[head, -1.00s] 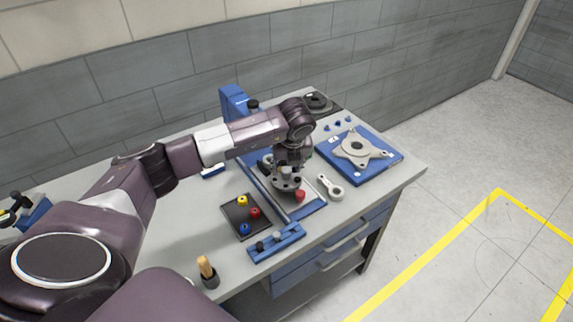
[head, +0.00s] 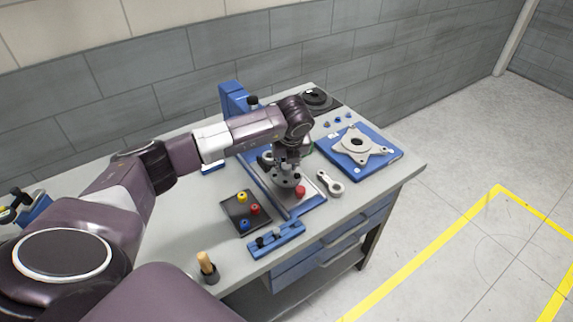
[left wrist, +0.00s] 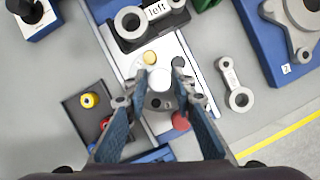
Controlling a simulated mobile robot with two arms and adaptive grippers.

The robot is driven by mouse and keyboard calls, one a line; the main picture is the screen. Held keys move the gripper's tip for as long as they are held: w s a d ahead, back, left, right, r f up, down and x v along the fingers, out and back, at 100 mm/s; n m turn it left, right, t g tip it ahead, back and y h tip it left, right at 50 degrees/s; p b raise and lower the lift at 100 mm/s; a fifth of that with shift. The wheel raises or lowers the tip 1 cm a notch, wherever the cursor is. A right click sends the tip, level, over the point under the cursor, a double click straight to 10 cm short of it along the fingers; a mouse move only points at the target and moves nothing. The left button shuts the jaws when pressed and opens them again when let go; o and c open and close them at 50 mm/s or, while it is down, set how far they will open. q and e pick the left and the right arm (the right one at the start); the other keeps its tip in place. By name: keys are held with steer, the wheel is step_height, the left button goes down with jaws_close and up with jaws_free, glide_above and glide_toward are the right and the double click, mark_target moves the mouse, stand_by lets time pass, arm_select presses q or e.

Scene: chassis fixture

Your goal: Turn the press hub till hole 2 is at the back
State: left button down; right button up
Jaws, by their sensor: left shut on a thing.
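The press hub (head: 284,180) is a dark grey round part on the blue-edged press base (head: 312,199). My left gripper (head: 288,167) points down over it. In the left wrist view the gripper's fingers (left wrist: 158,103) stand either side of the hub (left wrist: 157,113), shut on it. A white round top (left wrist: 160,79) shows between the fingers. Small marks and dark holes show on the hub, but I cannot read which hole is hole 2 or which faces back. The fingers hide part of the hub's rim. My right gripper is not in view.
A red knob (head: 300,190) sits close to the hub. A dark tray (head: 235,222) with coloured pegs lies left, a grey link (head: 331,185) right. A blue fixture (head: 388,165) with a grey plate stands further right. A block labelled "left" (left wrist: 135,40) is behind the hub.

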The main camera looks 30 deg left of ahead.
arm_select(q)
steer(key=shift+f+m+b, duration=0.2)
steer(key=shift+m+b, duration=0.2)
steer(key=shift+b, duration=0.25)
steer(key=m+h+b, duration=0.1)
steer(key=m+b, duration=0.2)
steer(key=m+t+h+b, duration=0.1)
steer(key=m+b, duration=0.1)
steer(key=b, duration=0.1)
steer(key=shift+a+m+b, duration=0.2)
steer(key=shift+m+b, duration=0.2)
steer(key=m+h+b, duration=0.1)
steer(key=m+b, duration=0.1)
steer(key=m, duration=0.1)
steer(key=shift+a+r+m+h, duration=0.1)
steer(key=shift+m+h, duration=0.2)
steer(key=shift+r+m+h+b, duration=0.1)
steer(key=shift+m+h+b, duration=0.55)
steer(key=shift+m, duration=1.15)
steer(key=c, duration=1.6)
jaws_free()
